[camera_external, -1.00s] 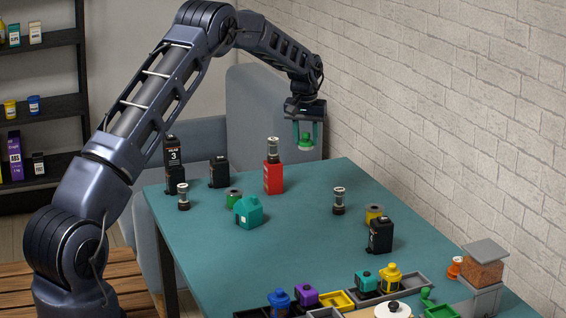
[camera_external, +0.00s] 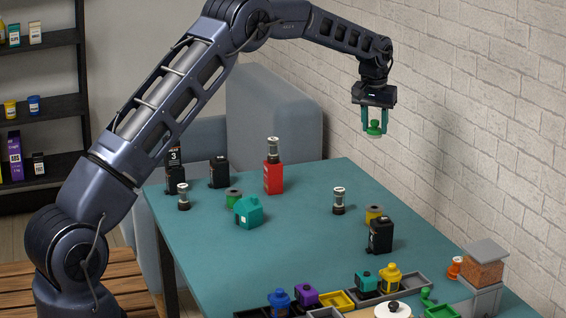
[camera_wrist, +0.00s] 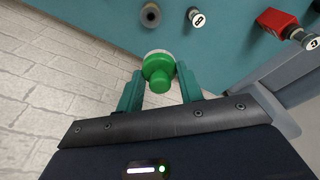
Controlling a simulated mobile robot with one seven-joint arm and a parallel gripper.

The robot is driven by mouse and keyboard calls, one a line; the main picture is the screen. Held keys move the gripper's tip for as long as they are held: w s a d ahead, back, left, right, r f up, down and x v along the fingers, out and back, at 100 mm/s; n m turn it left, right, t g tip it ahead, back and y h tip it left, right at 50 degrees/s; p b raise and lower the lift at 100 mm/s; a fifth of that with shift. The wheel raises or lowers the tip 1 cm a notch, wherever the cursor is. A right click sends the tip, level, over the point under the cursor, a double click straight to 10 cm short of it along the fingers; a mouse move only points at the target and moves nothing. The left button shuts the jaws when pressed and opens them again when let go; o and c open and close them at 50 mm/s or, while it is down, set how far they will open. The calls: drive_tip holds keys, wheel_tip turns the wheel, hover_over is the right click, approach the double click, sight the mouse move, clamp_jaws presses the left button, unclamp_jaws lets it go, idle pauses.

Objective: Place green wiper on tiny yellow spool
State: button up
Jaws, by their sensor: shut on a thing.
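My gripper (camera_external: 375,122) is shut on the green wiper (camera_external: 375,129), a small round green piece with a knob and a pale underside. It holds the wiper high above the right part of the table, near the brick wall. In the wrist view the wiper (camera_wrist: 158,68) sits between the two teal fingers. The tiny yellow spool (camera_external: 374,214) stands on the table below, behind a black bottle.
A black bottle (camera_external: 380,236) stands right in front of the spool, and a small jar (camera_external: 338,200) stands to its left. A red bottle (camera_external: 273,178), a green spool (camera_external: 233,198) and a teal house (camera_external: 248,212) are farther left. Trays (camera_external: 412,282) line the front.

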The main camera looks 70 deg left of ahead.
sight(375, 207)
drive_tip(key=shift+w+d+r, duration=0.1)
drive_tip(key=shift+w+d, duration=0.15)
drive_tip(key=shift+d, duration=0.3)
drive_tip(key=shift+d+f, duration=0.15)
drive_tip(key=shift+f, duration=0.1)
wheel_tip(375, 207, down, 19)
drive_tip(key=shift+f, duration=0.2)
drive_tip(key=shift+f, duration=0.15)
drive_tip(key=o, duration=1)
